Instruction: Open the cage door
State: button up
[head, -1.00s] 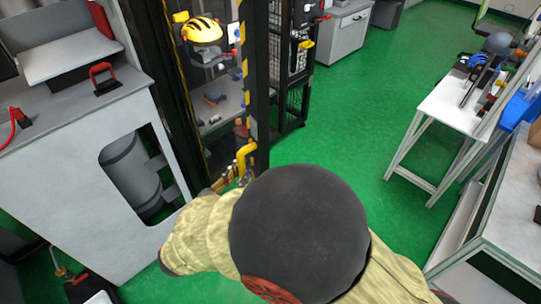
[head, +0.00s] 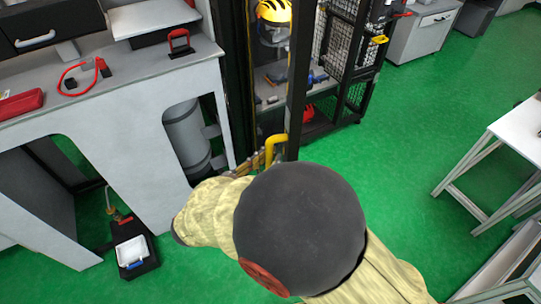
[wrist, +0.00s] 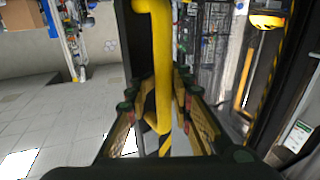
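The cage door's black upright frame (head: 298,75) stands above centre in the head view, with a bent yellow handle (head: 275,150) low on it. In the wrist view the yellow handle (wrist: 163,75) runs down between my fingers. My gripper (wrist: 160,115) is open around the handle, with a gap visible on each side of it. In the head view my gripper (head: 256,163) is small beside the handle and partly hidden by my arm. I cannot tell whether the door is ajar.
A grey workbench (head: 110,100) stands close on the left, with a grey cylinder (head: 187,138) beneath it. A yellow helmet (head: 273,12) shows inside the cage. A white table (head: 520,130) stands at the right. Green floor (head: 415,125) between cage and table is clear.

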jog(key=o, duration=0.3)
jog(key=shift+r, duration=0.1)
jog(key=shift+w, duration=0.1)
jog(key=v, duration=1.2)
